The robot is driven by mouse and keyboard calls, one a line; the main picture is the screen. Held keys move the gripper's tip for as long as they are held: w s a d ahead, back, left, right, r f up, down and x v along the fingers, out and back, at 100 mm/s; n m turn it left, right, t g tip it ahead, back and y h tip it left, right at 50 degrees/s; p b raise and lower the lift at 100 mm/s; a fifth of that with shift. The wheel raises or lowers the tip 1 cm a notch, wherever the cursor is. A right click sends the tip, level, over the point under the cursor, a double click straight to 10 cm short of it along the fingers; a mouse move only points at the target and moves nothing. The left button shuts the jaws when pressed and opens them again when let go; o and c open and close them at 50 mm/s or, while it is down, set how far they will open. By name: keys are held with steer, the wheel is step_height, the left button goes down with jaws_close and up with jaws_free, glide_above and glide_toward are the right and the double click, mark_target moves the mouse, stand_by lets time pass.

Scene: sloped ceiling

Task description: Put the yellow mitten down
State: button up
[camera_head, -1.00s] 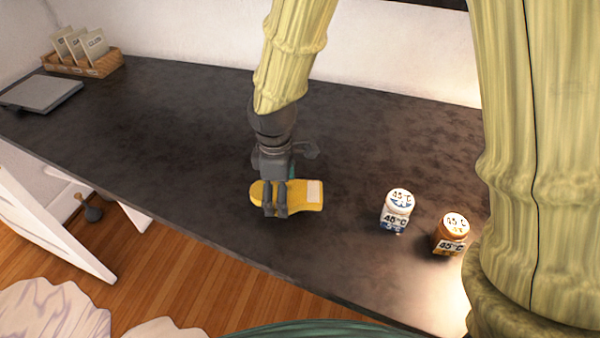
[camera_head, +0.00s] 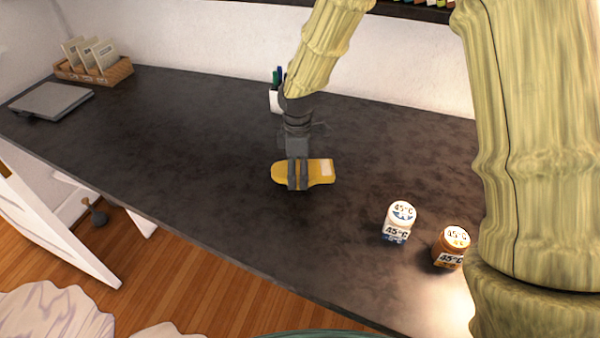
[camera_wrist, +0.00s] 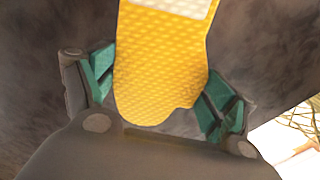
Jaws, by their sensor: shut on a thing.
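The yellow mitten (camera_head: 317,171) is quilted with a pale cuff patch at its right end. In the head view it is over the middle of the dark desk (camera_head: 180,150); I cannot tell whether it touches the surface. My gripper (camera_head: 298,176) is shut on the mitten, with its fingers across the mitten's left half. In the wrist view the mitten (camera_wrist: 160,70) lies between the green-padded fingers (camera_wrist: 158,92), its cuff pointing away from the palm.
A white jar (camera_head: 398,222) and an orange-brown jar (camera_head: 451,247) stand at the front right of the desk. A pen holder (camera_head: 275,98) is at the back. A grey flat device (camera_head: 52,101) and a wooden card tray (camera_head: 95,72) are at the far left. The desk's left-middle is clear.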

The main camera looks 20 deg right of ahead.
steer(key=shift+w+d, duration=0.3)
steer(key=shift+w, duration=0.3)
steer(key=shift+f+p, duration=0.35)
steer(key=shift+f, duration=1.45)
steer(key=shift+f, duration=0.1)
steer(key=o, duration=0.9)
steer(key=shift+c, duration=0.2)
step_height(320, 180, up, 12)
steer(key=shift+r+b, duration=0.1)
steer(key=shift+b, duration=0.3)
steer(key=shift+d, duration=0.1)
